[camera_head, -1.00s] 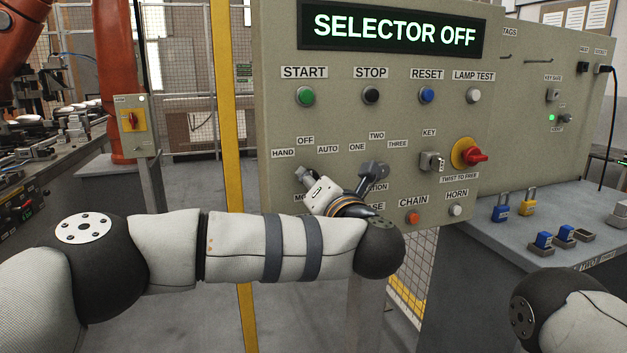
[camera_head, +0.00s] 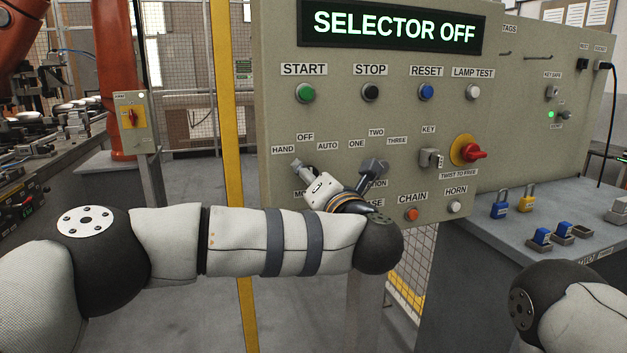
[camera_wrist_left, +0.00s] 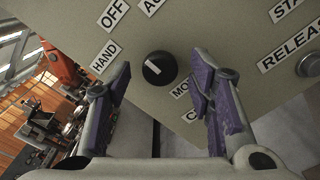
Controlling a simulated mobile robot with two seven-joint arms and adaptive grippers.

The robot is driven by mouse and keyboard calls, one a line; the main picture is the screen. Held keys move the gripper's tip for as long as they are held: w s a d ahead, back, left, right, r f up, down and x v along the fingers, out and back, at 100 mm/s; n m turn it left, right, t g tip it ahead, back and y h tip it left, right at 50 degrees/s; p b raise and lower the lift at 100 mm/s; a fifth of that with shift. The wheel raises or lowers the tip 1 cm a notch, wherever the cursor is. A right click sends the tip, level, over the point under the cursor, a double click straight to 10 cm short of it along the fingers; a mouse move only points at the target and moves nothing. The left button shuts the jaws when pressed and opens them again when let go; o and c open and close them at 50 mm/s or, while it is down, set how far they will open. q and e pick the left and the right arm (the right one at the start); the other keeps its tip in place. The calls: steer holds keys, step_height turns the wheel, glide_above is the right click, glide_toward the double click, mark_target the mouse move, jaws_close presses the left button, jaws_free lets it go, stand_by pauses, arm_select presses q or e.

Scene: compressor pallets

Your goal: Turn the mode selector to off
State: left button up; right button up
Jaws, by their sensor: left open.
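The mode selector (camera_wrist_left: 158,68) is a round black knob with a white mark, on the panel (camera_wrist_left: 215,80). Its mark points up and left, on the side of the HAND (camera_wrist_left: 105,57) and OFF (camera_wrist_left: 115,14) labels. My left gripper (camera_wrist_left: 161,72) is open, its purple-padded fingers apart on either side of the knob in this view; I cannot tell whether they touch it. In the head view my left gripper (camera_head: 297,165) is below the OFF label (camera_head: 305,137) and hides the knob. The display (camera_head: 394,27) reads SELECTOR OFF. My right gripper is out of view.
Push-buttons including a green START button (camera_head: 305,93) line the panel above. A second selector (camera_head: 373,168) and a red emergency knob (camera_head: 473,154) are to the right. A yellow post (camera_head: 226,90) stands left. Padlocks (camera_head: 499,204) stand on the right bench.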

arm_select(q)
steer(key=v, duration=1.2)
steer(key=s+d+f+m+g+h, duration=0.1)
steer(key=s+f+m+g+h, duration=0.1)
steer(key=f+m+h, duration=0.55)
steer(key=s+d+f+m+g+h, duration=0.1)
steer(key=s+f+m+h, duration=0.15)
steer(key=f+m, duration=0.95)
steer(key=s+a+f+m+g, duration=0.25)
steer(key=s+f, duration=0.25)
steer(key=f, duration=0.3)
steer(key=s+a+f+m+g, duration=0.1)
steer(key=s+a+f+g, duration=0.25)
steer(key=f, duration=0.35)
steer(key=s+a+f+m+g+y, duration=0.1)
steer(key=s+a+f+m+g, duration=0.1)
steer(key=s+a, duration=0.5)
steer(key=s+a+f+m+g+y, duration=0.2)
steer(key=s+a, duration=0.5)
steer(key=s, duration=0.5)
steer(key=s+a+f+m+g+y, duration=0.1)
steer(key=s+a+f+m+g, duration=0.2)
steer(key=s+a+g, duration=0.3)
steer(key=s+a+f, duration=0.1)
steer(key=s+a, duration=0.1)
steer(key=s, duration=0.1)
steer(key=shift+s, duration=0.25)
